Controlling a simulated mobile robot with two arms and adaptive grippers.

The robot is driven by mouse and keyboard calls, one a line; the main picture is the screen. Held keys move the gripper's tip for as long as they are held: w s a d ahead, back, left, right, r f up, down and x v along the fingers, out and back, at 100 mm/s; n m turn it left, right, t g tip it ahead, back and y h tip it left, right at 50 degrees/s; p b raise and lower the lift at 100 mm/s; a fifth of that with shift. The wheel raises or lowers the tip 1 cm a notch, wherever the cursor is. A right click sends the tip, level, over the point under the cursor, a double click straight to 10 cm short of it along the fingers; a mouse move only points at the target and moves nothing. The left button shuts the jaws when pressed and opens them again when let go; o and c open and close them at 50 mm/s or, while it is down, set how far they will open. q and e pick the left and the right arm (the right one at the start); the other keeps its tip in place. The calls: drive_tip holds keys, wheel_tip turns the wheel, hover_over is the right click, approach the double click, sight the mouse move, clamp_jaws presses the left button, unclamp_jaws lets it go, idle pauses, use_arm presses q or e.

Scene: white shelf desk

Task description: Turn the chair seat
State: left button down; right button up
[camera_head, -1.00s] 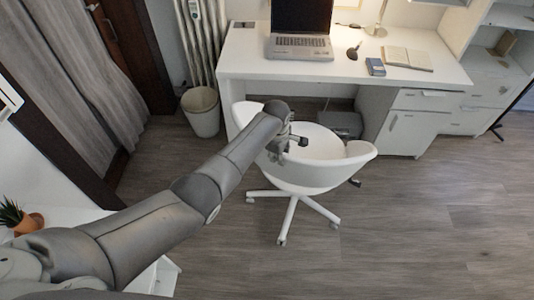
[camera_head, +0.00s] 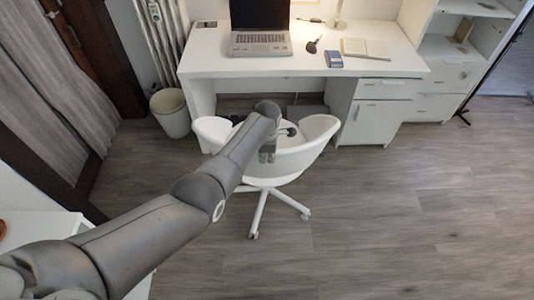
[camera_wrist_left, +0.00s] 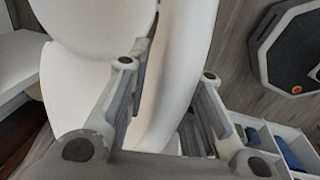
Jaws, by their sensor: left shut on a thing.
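The white swivel chair (camera_head: 302,158) stands in front of the desk, its curved back toward me and its open side toward the desk. It has a star base with casters (camera_head: 254,232). My left gripper (camera_head: 268,148) is at the chair's back rim, and my arm hides part of the seat and the left side. In the left wrist view, my gripper's fingers (camera_wrist_left: 172,88) straddle the white chair rim (camera_wrist_left: 182,62), shut on it. The white seat (camera_wrist_left: 75,85) shows left of the rim there. My right gripper is not in view.
A white desk (camera_head: 375,66) with a laptop (camera_head: 261,42) stands behind the chair. A white bin (camera_head: 170,115) is left of the chair, a drawer cabinet (camera_head: 372,122) right of it. The wooden floor (camera_head: 400,210) is clear at the right and front.

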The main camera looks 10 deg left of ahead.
use_arm(q)
drive_tip(key=shift+s+f, duration=0.1)
drive_tip(key=shift+s, duration=0.05)
drive_tip(key=c, duration=1.3)
unclamp_jaws()
drive_tip(key=shift+o, duration=0.2)
drive_tip(key=shift+r, duration=0.55)
wheel_tip(320, 180, up, 11)
drive_tip(key=s, duration=0.2)
drive_tip(key=shift+d, duration=0.15)
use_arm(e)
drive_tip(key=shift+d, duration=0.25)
